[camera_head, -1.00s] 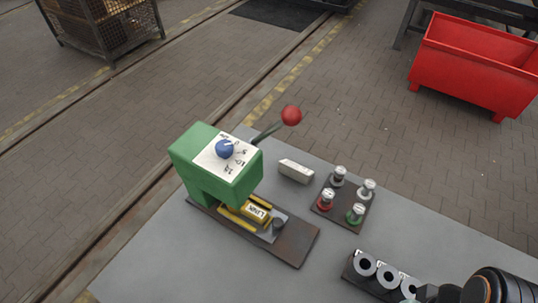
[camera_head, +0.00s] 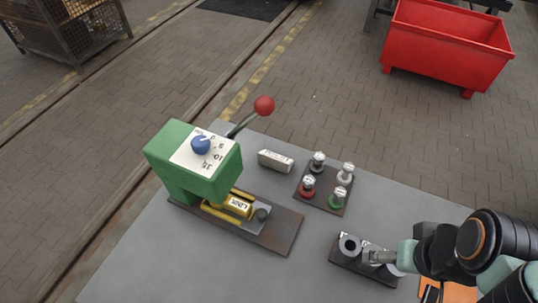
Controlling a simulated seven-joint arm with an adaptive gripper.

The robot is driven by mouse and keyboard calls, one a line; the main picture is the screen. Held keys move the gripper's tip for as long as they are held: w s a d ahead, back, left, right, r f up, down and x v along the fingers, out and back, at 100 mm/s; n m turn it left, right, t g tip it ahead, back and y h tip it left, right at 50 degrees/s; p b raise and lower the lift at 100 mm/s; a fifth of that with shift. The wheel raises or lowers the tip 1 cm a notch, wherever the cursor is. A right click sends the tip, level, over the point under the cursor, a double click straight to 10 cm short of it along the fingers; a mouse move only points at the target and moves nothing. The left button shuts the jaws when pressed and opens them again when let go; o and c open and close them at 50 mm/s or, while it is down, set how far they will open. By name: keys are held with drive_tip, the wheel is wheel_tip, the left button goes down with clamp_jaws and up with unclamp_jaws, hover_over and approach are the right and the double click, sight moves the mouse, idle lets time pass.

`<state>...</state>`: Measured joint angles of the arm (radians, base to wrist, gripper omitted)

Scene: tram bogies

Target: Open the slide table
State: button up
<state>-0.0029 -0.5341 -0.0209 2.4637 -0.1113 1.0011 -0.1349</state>
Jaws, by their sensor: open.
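The green press (camera_head: 180,165) stands on a dark base plate (camera_head: 280,235) on the grey table. It has a blue dial (camera_head: 200,145) on a white scale plate and a lever with a red ball (camera_head: 264,105). The slide table (camera_head: 253,226) sits low on the base plate, partly under the press head. A yellow block marked LINK (camera_head: 238,206) lies on it between yellow rails, and a dark knob (camera_head: 262,214) stands at its right end. My gripper (camera_head: 372,257) is open, over the dark ring holder at lower right, apart from the press.
The ring holder (camera_head: 345,262) carries grey rings, partly hidden by my gripper. A dark plate (camera_head: 325,206) with several coloured-base knobs and a light labelled block (camera_head: 275,160) lie behind. A red bin (camera_head: 445,45) stands beyond the table. The table's front left is clear.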

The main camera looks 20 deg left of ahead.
drive_tip(key=w+a+f+n, duration=0.1)
drive_tip(key=w+a+n, duration=0.2)
drive_tip(key=w+a, duration=0.3)
drive_tip(key=w+a+f+n, duration=0.1)
drive_tip(key=w+a+n, duration=0.1)
drive_tip(key=w+a, duration=0.5)
drive_tip(key=n+g, duration=0.2)
drive_tip(key=n, duration=0.3)
hover_over(261, 212)
drive_tip(key=shift+h, duration=0.4)
drive_tip(key=f, duration=1.5)
drive_tip(key=shift+w+d+f, duration=0.2)
drive_tip(key=shift+f, duration=0.15)
drive_tip(key=shift+s+a+f+n, duration=0.2)
drive_tip(key=shift+s+a+n, duration=0.05)
drive_tip(key=shift+n, duration=0.05)
wheel_tip(261, 212, down, 6)
drive_tip(key=shift+f, duration=0.15)
drive_tip(key=shift+c, duration=0.2)
clamp_jaws()
